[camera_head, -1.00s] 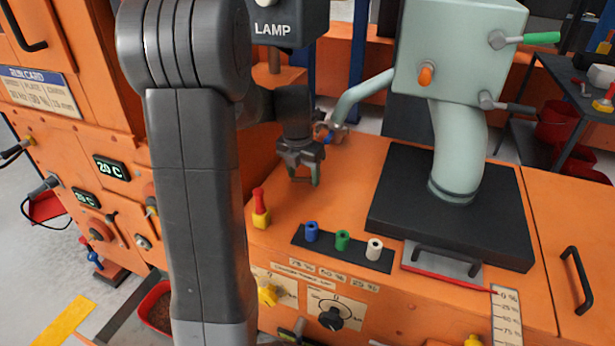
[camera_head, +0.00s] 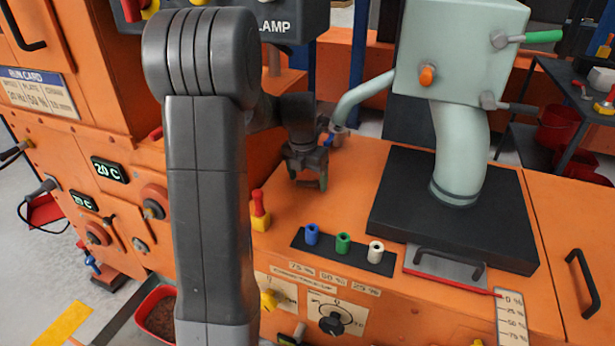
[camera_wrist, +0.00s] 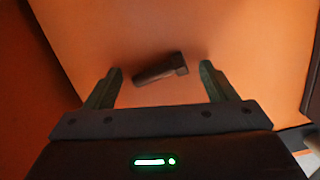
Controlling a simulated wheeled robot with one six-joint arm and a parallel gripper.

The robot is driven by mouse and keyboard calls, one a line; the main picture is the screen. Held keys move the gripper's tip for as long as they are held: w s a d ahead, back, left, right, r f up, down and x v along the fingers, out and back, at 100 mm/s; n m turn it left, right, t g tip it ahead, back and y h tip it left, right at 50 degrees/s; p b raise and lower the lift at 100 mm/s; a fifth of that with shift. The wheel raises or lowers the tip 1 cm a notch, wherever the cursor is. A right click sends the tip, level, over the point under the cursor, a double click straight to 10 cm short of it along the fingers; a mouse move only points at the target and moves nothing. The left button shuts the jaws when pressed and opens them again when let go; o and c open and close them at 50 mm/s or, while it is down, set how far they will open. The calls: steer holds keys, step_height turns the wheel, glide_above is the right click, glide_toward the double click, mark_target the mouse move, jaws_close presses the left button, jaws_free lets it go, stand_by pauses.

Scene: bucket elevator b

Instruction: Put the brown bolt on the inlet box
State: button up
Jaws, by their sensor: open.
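The brown bolt (camera_wrist: 160,69) lies on an orange surface in the wrist view, its wider head toward the right. My gripper (camera_wrist: 160,75) is open, with one dark green finger on each side of the bolt's ends. I cannot tell the exact height gap. In the head view my gripper (camera_head: 308,180) points down over the orange top (camera_head: 350,190), left of the pale green machine. The bolt is not clear there, behind or between the fingers. No part is labelled as the inlet box, so I cannot tell which it is.
The pale green housing (camera_head: 458,50) with its pipe stands on a black plate (camera_head: 390,205) to the right. A strip with blue, green and white knobs (camera_head: 343,244) and a red-yellow peg (camera_head: 259,210) are in front. An orange cabinet (camera_head: 60,150) stands left.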

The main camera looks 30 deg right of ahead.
step_height(320, 180, up, 8)
steer(key=p, duration=0.3)
steer(key=shift+s+a+p, duration=0.25)
steer(key=shift+a+p, duration=0.15)
steer(key=shift+a, duration=0.05)
steer(key=o, duration=0.5)
steer(key=shift+f, duration=0.15)
steer(key=shift+s+a, duration=0.1)
